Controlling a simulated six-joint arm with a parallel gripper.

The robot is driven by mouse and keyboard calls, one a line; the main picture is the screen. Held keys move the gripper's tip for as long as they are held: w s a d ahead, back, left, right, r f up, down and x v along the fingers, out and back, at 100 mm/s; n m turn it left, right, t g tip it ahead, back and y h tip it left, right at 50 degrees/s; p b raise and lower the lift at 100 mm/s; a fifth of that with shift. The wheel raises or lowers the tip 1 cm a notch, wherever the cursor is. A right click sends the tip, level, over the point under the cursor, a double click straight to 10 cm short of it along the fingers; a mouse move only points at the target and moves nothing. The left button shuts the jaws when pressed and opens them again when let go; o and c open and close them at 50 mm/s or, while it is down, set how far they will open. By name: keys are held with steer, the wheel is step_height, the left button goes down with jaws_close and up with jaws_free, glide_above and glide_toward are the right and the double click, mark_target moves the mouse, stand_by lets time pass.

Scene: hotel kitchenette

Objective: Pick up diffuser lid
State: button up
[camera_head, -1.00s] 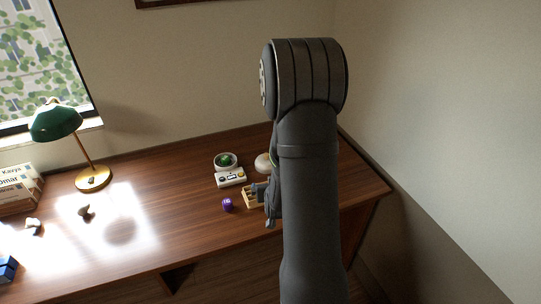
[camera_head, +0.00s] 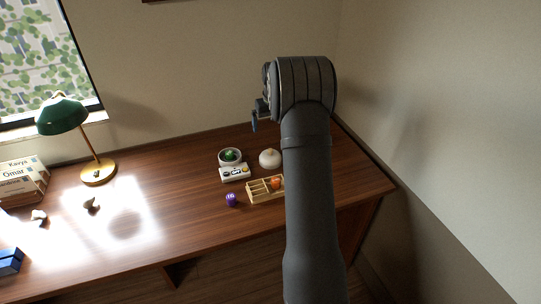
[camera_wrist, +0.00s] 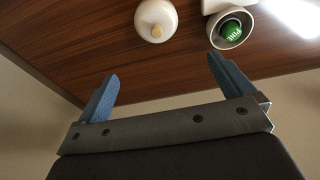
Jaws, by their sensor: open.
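A white rounded piece, apparently the diffuser lid (camera_head: 270,158), rests on the wooden desk near its back right. In the wrist view this white piece (camera_wrist: 152,29) shows at the top edge, round, with a small tan knob. My gripper (camera_head: 255,120) is raised above the desk, behind and slightly left of the lid in the head view. In the wrist view its two blue fingers (camera_wrist: 163,69) are spread wide with nothing between them. The lid lies beyond the fingertips, apart from them.
A white bowl (camera_head: 222,162) with a green ball stands left of the lid, behind a white device (camera_head: 233,175). A sectioned wooden tray (camera_head: 254,191) holds an orange item. A purple die-like object (camera_head: 231,199) lies beside it. A green lamp (camera_head: 62,115) stands left.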

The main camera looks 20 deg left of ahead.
steer(key=r, duration=0.1)
glide_toward(271, 150)
steer(key=shift+g, duration=0.3)
steer(key=f, duration=0.1)
steer(key=a+f, duration=0.1)
steer(key=f, duration=0.3)
steer(key=shift+w+a, duration=0.2)
steer(key=shift+w, duration=0.1)
steer(key=shift+w+a+f, duration=0.1)
steer(key=shift+w+f, duration=0.1)
steer(key=shift+f, duration=0.65)
steer(key=shift+w+d+f, duration=0.1)
steer(key=shift+w+f, duration=0.1)
steer(key=shift+f, duration=0.7)
steer(key=shift+w+a+f, duration=0.1)
steer(key=shift+w+f, duration=0.1)
steer(key=shift+f, duration=0.65)
steer(key=c, duration=1)
steer(key=shift+r, duration=0.1)
